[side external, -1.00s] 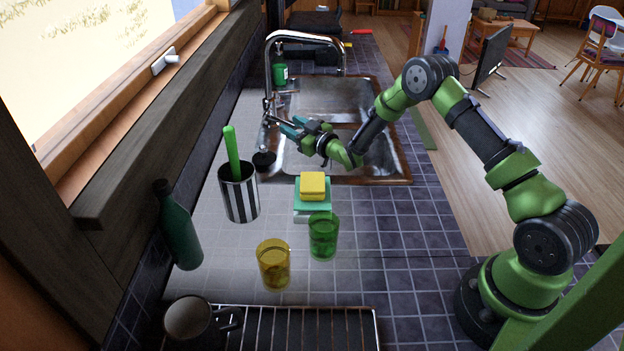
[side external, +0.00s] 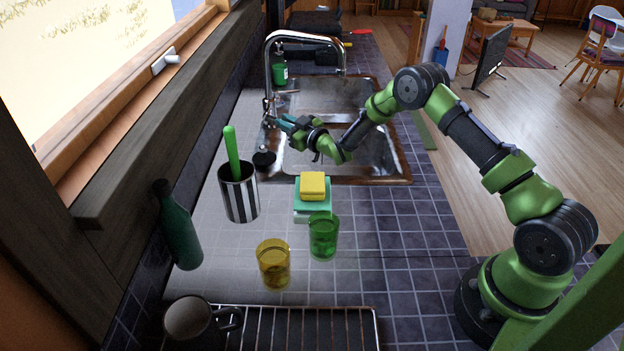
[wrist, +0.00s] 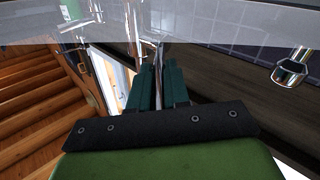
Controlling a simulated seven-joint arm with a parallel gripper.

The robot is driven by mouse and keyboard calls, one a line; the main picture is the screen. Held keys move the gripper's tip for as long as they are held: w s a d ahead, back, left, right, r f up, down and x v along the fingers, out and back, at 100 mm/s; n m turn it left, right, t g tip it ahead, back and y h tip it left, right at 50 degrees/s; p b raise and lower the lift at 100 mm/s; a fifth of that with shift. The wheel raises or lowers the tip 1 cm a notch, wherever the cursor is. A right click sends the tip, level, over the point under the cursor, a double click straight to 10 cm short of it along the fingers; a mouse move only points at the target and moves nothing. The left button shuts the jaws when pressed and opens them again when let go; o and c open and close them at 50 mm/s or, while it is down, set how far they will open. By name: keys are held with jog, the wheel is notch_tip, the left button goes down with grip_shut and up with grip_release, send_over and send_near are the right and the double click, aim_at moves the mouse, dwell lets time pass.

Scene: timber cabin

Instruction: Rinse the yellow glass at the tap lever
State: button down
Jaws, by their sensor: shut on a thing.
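The yellow glass (side external: 274,266) stands upright on the tiled counter in the side view, in front of the sink and far from my gripper. The chrome tap (side external: 267,70) arches over the sink. My gripper (side external: 279,119) is at the tap's base, on the left of the sink. In the wrist view, its dark teal fingers (wrist: 158,88) are closed around a narrow chrome part, the tap lever (wrist: 157,57). The fingers hide much of the lever. I cannot make out running water.
A green glass (side external: 323,238) stands right of the yellow one. A yellow sponge (side external: 312,184) on a stack, a striped cup (side external: 239,193) with a green handle, a dark green bottle (side external: 178,228), a mug (side external: 190,322) and a rack (side external: 300,325) are nearby.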

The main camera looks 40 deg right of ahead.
jog(key=shift+r, duration=0.1)
jog(key=shift+w+r+g, duration=0.15)
jog(key=shift+r+g, duration=0.2)
jog(key=shift+g, duration=0.05)
jog(key=shift+r+g, duration=0.2)
jog(key=shift+g, duration=0.2)
jog(key=c, duration=1.1)
grip_release()
jog(key=s+r, duration=0.2)
jog(key=s, duration=1.4)
jog(key=shift+s+d+r, duration=0.15)
jog(key=shift+s, duration=0.25)
